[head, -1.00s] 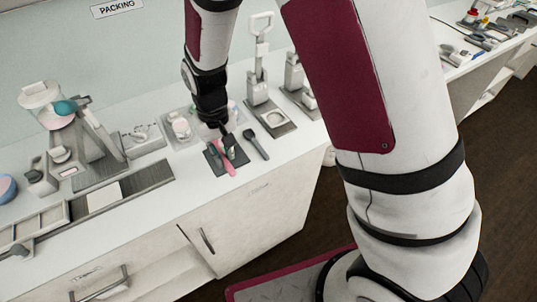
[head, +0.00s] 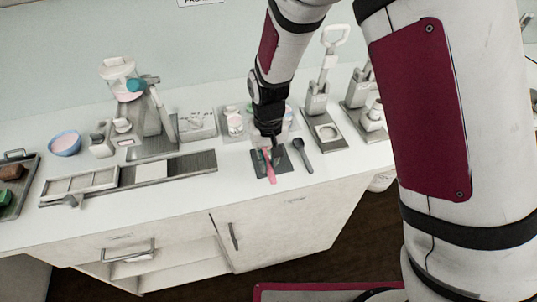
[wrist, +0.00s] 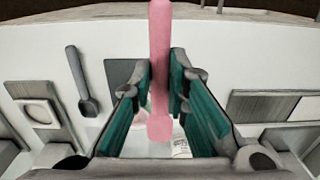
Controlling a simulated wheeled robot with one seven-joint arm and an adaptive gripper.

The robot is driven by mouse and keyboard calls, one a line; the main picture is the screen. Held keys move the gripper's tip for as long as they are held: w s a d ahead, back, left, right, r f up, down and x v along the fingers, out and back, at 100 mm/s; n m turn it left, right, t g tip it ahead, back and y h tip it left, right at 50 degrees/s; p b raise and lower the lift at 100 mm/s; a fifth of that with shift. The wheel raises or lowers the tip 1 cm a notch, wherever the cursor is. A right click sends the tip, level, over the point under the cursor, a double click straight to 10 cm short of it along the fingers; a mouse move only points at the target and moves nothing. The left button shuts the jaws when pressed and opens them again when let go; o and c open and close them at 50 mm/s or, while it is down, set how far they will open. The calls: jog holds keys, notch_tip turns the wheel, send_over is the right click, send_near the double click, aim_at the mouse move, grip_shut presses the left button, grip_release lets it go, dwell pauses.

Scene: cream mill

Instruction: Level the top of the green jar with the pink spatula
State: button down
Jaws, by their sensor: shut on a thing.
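My gripper (head: 272,150) points down over a dark mat (head: 287,167) near the front of the white counter. It is shut on the pink spatula (head: 270,174), whose lower end shows over the mat. In the wrist view the spatula (wrist: 160,60) stands between the teal-padded fingers (wrist: 160,95). I cannot tell whether the spatula still touches the mat. I cannot make out the green jar for certain; small jars stand in a tray (head: 235,122) behind my gripper, partly hidden by it.
A dark spoon-like scoop (head: 302,154) lies just right of the mat. A press (head: 319,100) with a base plate stands further right. A long grey rack (head: 175,169), a dispenser stand (head: 120,72) and a blue bowl (head: 65,144) with pink contents are to the left.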

jog(key=shift+f+b, duration=0.3)
jog(key=shift+f, duration=0.75)
jog(key=shift+w+d+b, duration=0.6)
jog(key=shift+w+d, duration=0.4)
jog(key=shift+d, duration=2.5)
jog(key=shift+s+a+r+p, duration=0.1)
jog(key=shift+s+a+p, duration=0.2)
jog(key=shift+a, duration=0.9)
jog(key=shift+s+a+f+p, duration=0.15)
jog(key=shift+s+a, duration=0.25)
jog(key=shift+a, duration=0.8)
jog(key=shift+s+a+r+p, duration=0.2)
jog(key=shift+s+a, duration=0.15)
jog(key=shift+a, duration=0.85)
jog(key=shift+d+r+p, duration=0.1)
jog(key=shift+r+p, duration=0.65)
jog(key=shift+r, duration=1.75)
